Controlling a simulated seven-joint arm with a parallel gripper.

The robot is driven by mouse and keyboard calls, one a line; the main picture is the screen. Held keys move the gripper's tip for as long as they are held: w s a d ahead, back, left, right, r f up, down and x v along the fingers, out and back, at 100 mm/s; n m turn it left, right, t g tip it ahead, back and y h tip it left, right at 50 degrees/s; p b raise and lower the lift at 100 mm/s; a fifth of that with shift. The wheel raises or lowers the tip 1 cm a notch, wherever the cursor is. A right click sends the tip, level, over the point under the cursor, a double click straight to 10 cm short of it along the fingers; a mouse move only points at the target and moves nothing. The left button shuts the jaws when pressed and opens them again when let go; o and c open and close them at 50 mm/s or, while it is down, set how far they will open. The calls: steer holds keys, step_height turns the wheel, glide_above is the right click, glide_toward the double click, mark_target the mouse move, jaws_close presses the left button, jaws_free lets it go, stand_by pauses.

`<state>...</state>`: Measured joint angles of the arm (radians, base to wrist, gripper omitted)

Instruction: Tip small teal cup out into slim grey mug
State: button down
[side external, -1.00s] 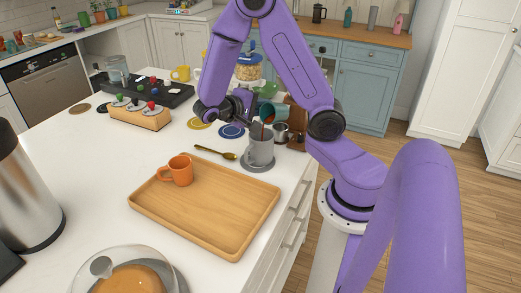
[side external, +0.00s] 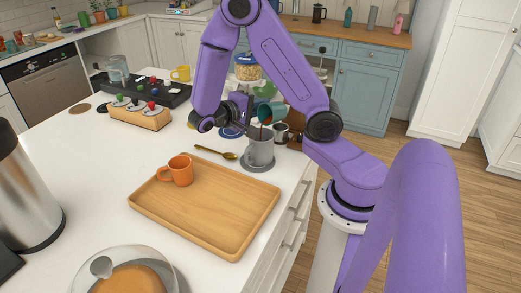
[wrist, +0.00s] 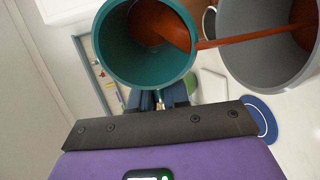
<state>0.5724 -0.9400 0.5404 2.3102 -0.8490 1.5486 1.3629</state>
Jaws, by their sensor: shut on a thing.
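The small teal cup (side external: 274,112) is tilted above the slim grey mug (side external: 260,153), with its mouth toward the mug. In the wrist view the teal cup (wrist: 112,56) holds reddish-brown liquid, and a thin stream runs from it to the grey mug (wrist: 244,62). Reddish-brown liquid also shows inside the mug. The mug stands upright on a grey round coaster (side external: 272,165). My gripper (wrist: 160,101) is shut on the teal cup; its fingers are mostly hidden behind the cup in the wrist view.
A wooden tray (side external: 225,235) with an orange mug (side external: 180,172) lies in front of the grey mug. A gold spoon (side external: 216,152) lies to its left. A metal pitcher (side external: 281,133) stands close behind it. A wooden pod holder (side external: 140,117) is at the back left.

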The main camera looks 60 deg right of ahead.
steer(key=shift+a, duration=0.15)
steer(key=shift+d+r, duration=0.1)
steer(key=shift+d, duration=0.15)
steer(key=shift+s+d, duration=0.15)
steer(key=shift+d, duration=0.15)
steer(key=shift+a+h, duration=0.1)
steer(key=shift+h, duration=0.2)
steer(key=shift+a+r+g+h, duration=0.1)
steer(key=shift+r+g+h, duration=0.25)
steer(key=shift+r, duration=0.3)
steer(key=shift+r, duration=0.1)
